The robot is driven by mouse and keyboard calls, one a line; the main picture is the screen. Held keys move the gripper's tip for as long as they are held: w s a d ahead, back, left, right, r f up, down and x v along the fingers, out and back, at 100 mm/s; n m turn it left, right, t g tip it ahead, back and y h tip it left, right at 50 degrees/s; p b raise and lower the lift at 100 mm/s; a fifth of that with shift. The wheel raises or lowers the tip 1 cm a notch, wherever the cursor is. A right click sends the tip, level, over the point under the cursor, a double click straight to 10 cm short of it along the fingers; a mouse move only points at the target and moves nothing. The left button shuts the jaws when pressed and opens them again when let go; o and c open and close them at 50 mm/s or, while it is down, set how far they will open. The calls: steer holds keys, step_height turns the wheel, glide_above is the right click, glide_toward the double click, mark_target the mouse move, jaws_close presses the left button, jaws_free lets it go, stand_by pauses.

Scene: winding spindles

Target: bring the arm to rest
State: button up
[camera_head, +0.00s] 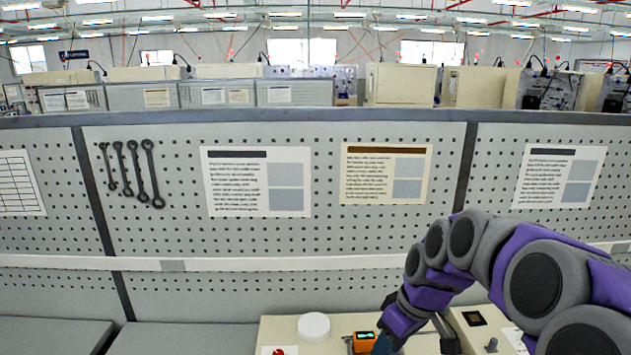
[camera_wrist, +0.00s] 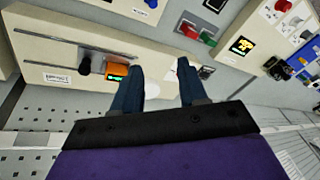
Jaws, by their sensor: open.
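My purple and grey arm (camera_head: 462,250) reaches in from the right in the head view and bends down toward a cream unit (camera_head: 278,332) at the bottom edge. My gripper (camera_wrist: 160,66) is open in the wrist view, with two dark blue fingers apart and nothing between them. Cream panel surface shows beyond the fingertips. Whether the finger touches the block I cannot tell. In the head view the fingers are mostly cut off by the bottom edge.
A white round disc (camera_head: 313,326) and an orange device with a green display (camera_head: 363,341) are close to my wrist. A pegboard wall (camera_head: 250,240) with hanging wrenches (camera_head: 132,175) and sheets stands behind. Red (camera_wrist: 188,30) and green (camera_wrist: 208,38) parts sit beyond the fingertips.

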steer(key=s+f+m+g+h, duration=0.1)
steer(key=s+f+m, duration=0.1)
steer(key=s, duration=1.3)
steer(key=s+f+m+g+h, duration=0.1)
steer(key=s+m, duration=0.4)
steer(key=s, duration=0.9)
steer(key=shift+s+f+g+h, duration=0.3)
steer(key=shift+s+f+h, duration=0.1)
steer(key=shift+h, duration=0.1)
steer(key=shift+w, duration=0.1)
